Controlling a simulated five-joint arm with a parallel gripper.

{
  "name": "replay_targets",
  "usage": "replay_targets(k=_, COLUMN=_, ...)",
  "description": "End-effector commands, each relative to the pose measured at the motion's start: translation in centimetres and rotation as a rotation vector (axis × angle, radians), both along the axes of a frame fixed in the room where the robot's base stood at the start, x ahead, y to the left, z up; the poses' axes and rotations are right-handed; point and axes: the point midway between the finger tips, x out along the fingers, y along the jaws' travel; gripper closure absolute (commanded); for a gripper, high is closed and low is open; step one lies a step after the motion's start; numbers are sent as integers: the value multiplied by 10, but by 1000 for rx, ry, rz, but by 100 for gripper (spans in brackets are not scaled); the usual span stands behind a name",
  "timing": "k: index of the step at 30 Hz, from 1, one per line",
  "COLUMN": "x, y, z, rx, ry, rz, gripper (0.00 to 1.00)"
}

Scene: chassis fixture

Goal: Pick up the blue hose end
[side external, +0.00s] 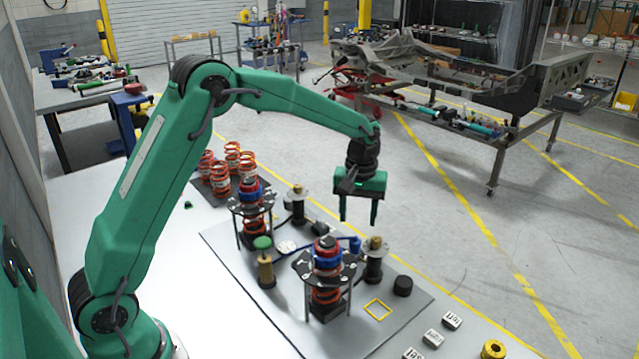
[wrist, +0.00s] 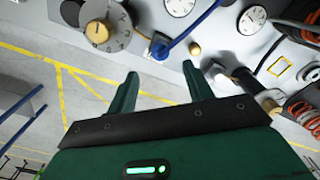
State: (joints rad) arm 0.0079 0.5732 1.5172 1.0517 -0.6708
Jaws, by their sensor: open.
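The blue hose end (side external: 355,243) is at the right end of a thin blue hose, close to a dark post with a brass top. In the wrist view the blue hose end (wrist: 160,48) lies just beyond my fingertips, roughly centred between them, with the hose running off to the upper right. My gripper (side external: 359,222) is open, points down and is empty. It appears above the hose end and apart from it. Both fingers of my gripper (wrist: 160,72) show clearly in the wrist view.
A grey board (side external: 230,245) carries spring fixtures (side external: 327,275), a green-topped post (side external: 264,262), a brass-topped post (side external: 375,262), a black cylinder (side external: 403,286) and a yellow square outline (side external: 377,309). A dial knob (wrist: 108,28) and gauges (wrist: 252,20) sit around the hose. Orange springs (side external: 220,178) stand behind.

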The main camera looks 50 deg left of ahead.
Motion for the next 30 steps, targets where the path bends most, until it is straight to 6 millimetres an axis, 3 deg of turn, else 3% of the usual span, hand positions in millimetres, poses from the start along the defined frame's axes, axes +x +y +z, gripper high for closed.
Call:
replay_targets(k=12, x=-1, y=0, z=-24, rx=0, ry=0, rz=-1, gripper=49)
replay_targets(k=22, x=-1, y=0, z=-32, rx=0, ry=1, rz=-2, gripper=49)
replay_targets(k=30, x=-3, y=-1, z=-61, rx=0, ry=2, rz=-2, gripper=49)
